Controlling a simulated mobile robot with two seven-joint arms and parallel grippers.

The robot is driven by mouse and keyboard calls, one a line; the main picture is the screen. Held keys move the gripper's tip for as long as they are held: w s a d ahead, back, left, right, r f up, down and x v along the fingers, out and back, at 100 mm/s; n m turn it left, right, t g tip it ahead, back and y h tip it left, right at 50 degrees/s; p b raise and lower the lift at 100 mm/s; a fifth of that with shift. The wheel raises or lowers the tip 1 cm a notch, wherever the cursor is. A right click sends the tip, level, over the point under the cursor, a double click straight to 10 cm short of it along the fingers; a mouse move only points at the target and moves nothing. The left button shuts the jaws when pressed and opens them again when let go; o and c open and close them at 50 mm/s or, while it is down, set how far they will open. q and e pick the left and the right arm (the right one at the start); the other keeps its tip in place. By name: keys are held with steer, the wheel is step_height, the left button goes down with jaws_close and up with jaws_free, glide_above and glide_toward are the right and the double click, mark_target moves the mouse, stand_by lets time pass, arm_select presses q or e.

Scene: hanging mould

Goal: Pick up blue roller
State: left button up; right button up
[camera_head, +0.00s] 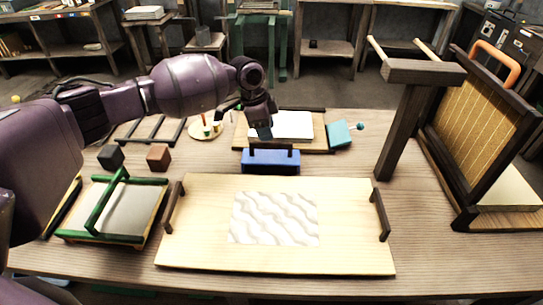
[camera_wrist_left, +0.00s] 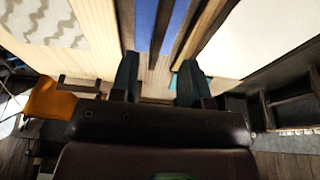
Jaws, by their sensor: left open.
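The blue roller (camera_head: 270,166) is a blue block with a dark handle bar along its top. It sits on the table just behind the large pale board. My left gripper (camera_head: 263,132) is open and empty, pointing down at the roller's far side. In the left wrist view, its two fingers (camera_wrist_left: 160,82) are apart. There the roller (camera_wrist_left: 147,22) shows ahead of the fingertips, with dark bars beside it. I cannot tell whether a finger touches the handle. My right gripper is in neither view.
The pale board (camera_head: 350,215) has dark end handles and a wavy white patch. A white sheet (camera_head: 293,124) on a tray lies behind the roller, with a teal block (camera_head: 339,135) beside it. A green-handled frame (camera_head: 75,235) stands left; a dark wooden post (camera_head: 402,130) rises right.

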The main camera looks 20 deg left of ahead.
mark_target(270, 143)
arm_select(q)
steer(key=shift+b+x, duration=0.45)
steer(key=shift+x, duration=3.2)
steer(key=shift+s+f, duration=0.15)
steer(key=shift+f, duration=0.05)
